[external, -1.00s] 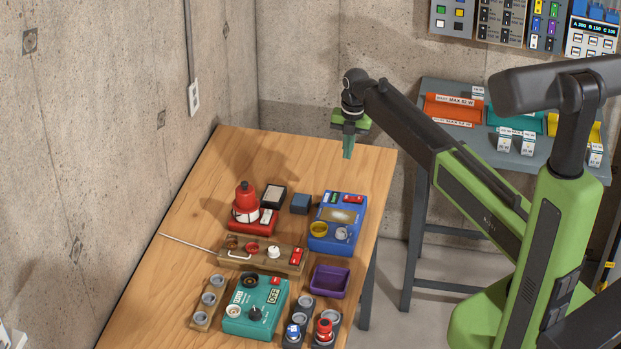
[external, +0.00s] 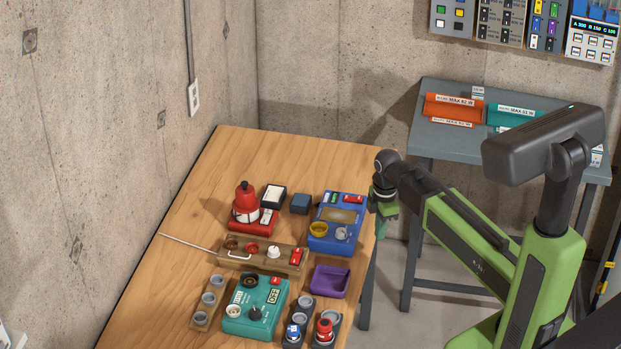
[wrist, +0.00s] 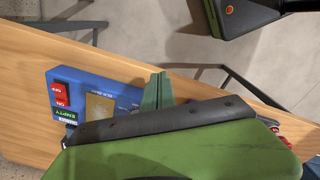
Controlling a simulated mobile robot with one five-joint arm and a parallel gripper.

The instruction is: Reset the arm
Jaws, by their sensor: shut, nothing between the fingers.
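My arm is bent, and my gripper (external: 382,226) hangs pointing down just past the right edge of the wooden table (external: 300,150). It is beside the blue device box (external: 345,198), to its right in the external view, and looks apart from it. In the wrist view the green fingers of my gripper (wrist: 158,90) are together with nothing between them. The blue box (wrist: 85,75) with its red switch shows beyond them at the left. My wrist housing hides the lower part of that view.
The table holds a red device (external: 252,215), a wooden block with knobs (external: 262,256), a teal box (external: 256,306), a purple tray (external: 330,281) and several grey cups. A grey side table (external: 450,150) with coloured bins stands behind my arm. Open floor (external: 400,295) lies right of the wooden table.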

